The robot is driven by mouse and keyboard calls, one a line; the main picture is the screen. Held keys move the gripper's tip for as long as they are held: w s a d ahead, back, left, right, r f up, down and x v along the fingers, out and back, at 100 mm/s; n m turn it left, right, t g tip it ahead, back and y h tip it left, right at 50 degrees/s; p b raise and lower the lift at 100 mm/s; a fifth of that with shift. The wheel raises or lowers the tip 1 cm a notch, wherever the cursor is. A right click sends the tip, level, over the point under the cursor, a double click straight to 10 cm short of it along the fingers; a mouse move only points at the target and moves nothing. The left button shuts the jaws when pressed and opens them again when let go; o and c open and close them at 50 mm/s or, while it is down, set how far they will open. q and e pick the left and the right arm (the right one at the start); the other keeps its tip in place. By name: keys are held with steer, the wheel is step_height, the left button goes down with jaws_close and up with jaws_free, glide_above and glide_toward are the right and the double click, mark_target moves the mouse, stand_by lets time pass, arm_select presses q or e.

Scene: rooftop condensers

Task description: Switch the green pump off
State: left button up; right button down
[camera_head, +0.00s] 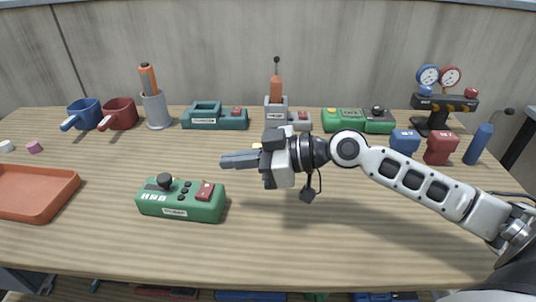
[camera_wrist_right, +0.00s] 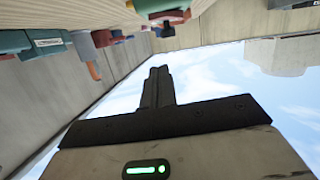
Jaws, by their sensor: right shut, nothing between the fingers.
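A green box (camera_head: 180,212) with a dark knob, small buttons and a red rocker switch (camera_head: 206,190) stands at the front left of the table; its label is too small to read. A second green box (camera_head: 343,127) with a dark knob stands at the back right. I cannot tell from the labels which is the pump. My right gripper (camera_head: 224,161) is shut and empty, pointing left, above and behind the red switch and apart from it. In the right wrist view its closed fingers (camera_wrist_right: 158,86) show against sky. My left gripper is not in view.
A teal box (camera_head: 213,122), a grey device with an orange top (camera_head: 276,95) and mugs (camera_head: 118,114) line the back. A gauge stand (camera_head: 436,105) and red and blue blocks are at the right. An orange tray (camera_head: 35,190) is at the left. The front middle is clear.

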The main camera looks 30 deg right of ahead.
arm_select(q)
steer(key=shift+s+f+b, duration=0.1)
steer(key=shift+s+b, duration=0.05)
steer(key=shift+b, duration=0.4)
arm_select(e)
steer(key=v, duration=0.6)
steer(key=shift+d+r, duration=0.1)
steer(key=shift+d, duration=0.05)
